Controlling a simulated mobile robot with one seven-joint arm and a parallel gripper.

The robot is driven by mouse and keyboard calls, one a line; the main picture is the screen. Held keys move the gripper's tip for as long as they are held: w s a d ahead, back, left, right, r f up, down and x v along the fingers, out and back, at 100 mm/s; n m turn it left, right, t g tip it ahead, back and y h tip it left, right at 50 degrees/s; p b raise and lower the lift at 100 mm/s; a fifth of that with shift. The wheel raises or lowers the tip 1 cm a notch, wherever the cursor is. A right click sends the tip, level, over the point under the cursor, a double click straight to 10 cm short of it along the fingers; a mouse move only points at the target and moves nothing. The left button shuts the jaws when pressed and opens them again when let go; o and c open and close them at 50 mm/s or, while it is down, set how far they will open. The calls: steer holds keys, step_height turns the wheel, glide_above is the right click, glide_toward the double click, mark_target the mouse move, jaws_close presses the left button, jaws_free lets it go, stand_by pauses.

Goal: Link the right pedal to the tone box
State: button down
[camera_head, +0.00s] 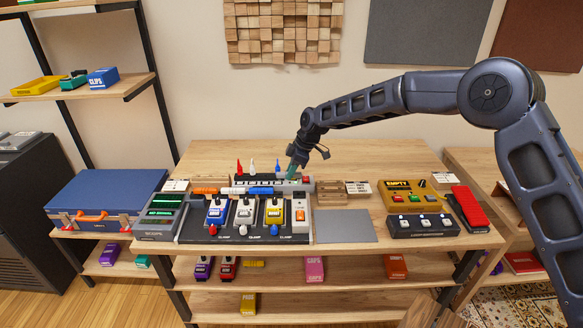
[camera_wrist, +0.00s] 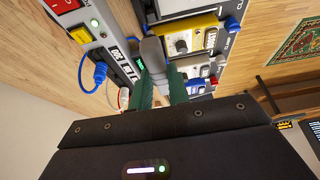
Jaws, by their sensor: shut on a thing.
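My gripper (camera_head: 291,172) is behind the pedal board, above the power strip, with its green fingers pointing down. In the wrist view, my gripper (camera_wrist: 162,84) is shut on a grey piece (camera_wrist: 153,54) beside the yellow pedal. I cannot tell what the piece's far end touches. The yellow pedal (camera_head: 274,213) stands right of a grey pedal (camera_head: 245,212) and a blue pedal (camera_head: 216,212) on the dark board; the yellow pedal also shows in the wrist view (camera_wrist: 192,40). A white box with an orange face (camera_head: 300,213) stands at the board's right end. I cannot tell which thing is the tone box.
The power strip (camera_wrist: 108,48) has a red switch and a blue plug (camera_wrist: 99,73) with its cable. A grey mat (camera_head: 345,226) lies clear right of the board. A mustard box marked EMPTY (camera_head: 408,186) and a dark footswitch (camera_head: 424,226) stand further right. A blue case (camera_head: 104,200) is left.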

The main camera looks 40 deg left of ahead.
mark_target(293, 178)
steer(key=shift+f, duration=2.5)
steer(key=shift+w+f, duration=0.1)
steer(key=shift+f, duration=0.95)
stand_by(0.7)
steer(key=c, duration=1.3)
jaws_free()
steer(key=shift+o, duration=0.7)
steer(key=o, duration=0.3)
steer(key=shift+r, duration=0.2)
steer(key=shift+r, duration=3.35)
